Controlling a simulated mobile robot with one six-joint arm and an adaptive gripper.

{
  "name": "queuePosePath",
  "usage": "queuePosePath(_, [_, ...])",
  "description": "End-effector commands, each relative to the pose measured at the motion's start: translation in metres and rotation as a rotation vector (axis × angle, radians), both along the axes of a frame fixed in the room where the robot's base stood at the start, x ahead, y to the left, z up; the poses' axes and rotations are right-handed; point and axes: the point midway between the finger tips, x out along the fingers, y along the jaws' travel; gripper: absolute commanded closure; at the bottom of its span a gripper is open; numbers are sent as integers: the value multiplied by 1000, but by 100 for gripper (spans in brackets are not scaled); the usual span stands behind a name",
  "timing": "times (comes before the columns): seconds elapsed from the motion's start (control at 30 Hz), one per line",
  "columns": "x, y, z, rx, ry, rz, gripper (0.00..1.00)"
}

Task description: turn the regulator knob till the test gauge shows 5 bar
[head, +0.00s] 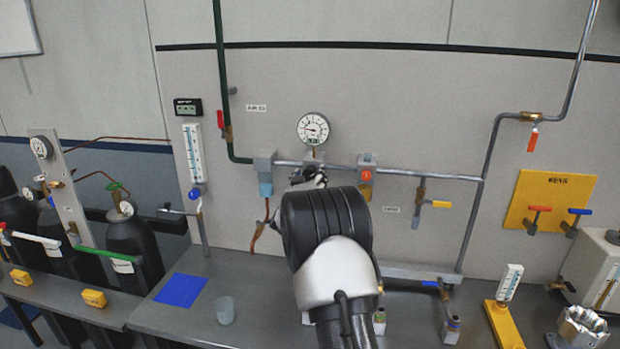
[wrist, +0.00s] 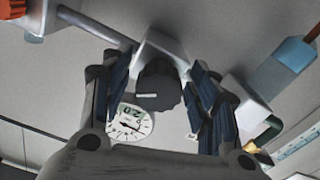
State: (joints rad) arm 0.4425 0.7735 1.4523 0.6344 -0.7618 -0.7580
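The regulator knob (wrist: 158,88) is dark and round with a pale mark, on a light grey body (wrist: 163,48), in the wrist view. My gripper (wrist: 160,75) has one finger on each side of it, with a visible gap on the left; contact on the right is unclear. In the head view my gripper (head: 308,178) is at the pipe below the gauge, and my arm hides the knob. The test gauge (head: 313,129) has a white dial, its needle pointing roughly left; the number is too small to read. It also shows partly in the wrist view (wrist: 131,124).
A horizontal pipe (head: 425,176) crosses the panel. A blue-and-grey fitting (head: 265,175) is left of my gripper, an orange-knobbed one (head: 366,172) right. A yellow-handled valve (head: 440,204) is farther right. A cup (head: 225,310) and blue mat (head: 181,290) lie on the bench.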

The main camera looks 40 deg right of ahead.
Motion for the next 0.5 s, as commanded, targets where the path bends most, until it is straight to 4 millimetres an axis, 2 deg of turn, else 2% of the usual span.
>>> queuePosePath(0.07, [0, 0, 0, 0, 0, 0, 53])
queuePosePath(0.5, [0, 0, 0, 0, 0, 0, 82])
